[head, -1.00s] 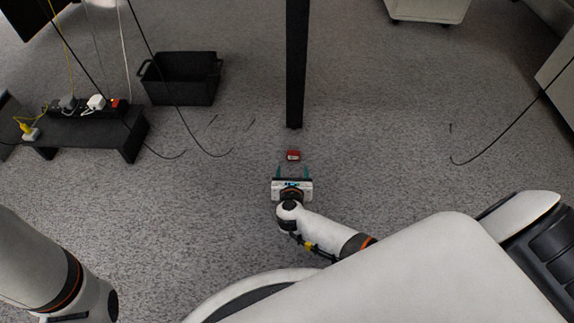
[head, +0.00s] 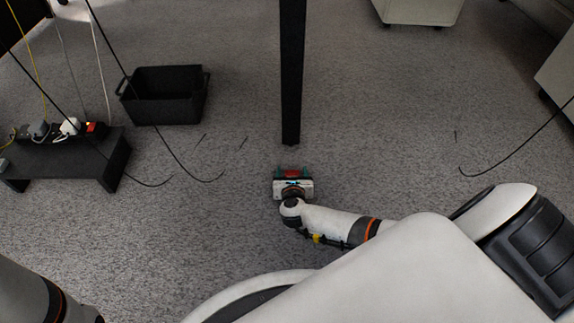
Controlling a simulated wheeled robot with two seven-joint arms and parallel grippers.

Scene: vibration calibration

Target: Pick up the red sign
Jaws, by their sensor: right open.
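The red sign (head: 292,174) is a small red block on the grey carpet, near the foot of the black post. My right gripper (head: 292,170) points away from me, with its two teal fingers apart, one on each side of the sign. The lower part of the sign is hidden behind the gripper's white body. I cannot tell whether the fingers touch it. My left arm shows only as a piece at the lower left; its gripper is out of the picture.
The black post (head: 291,80) stands just beyond the sign. A black bin (head: 165,97) and a low black bench (head: 75,160) with plugs and adapters are at the left. Thin cables hang there and another lies at the right. A pale cabinet (head: 417,10) is at the back. Carpet around the gripper is clear.

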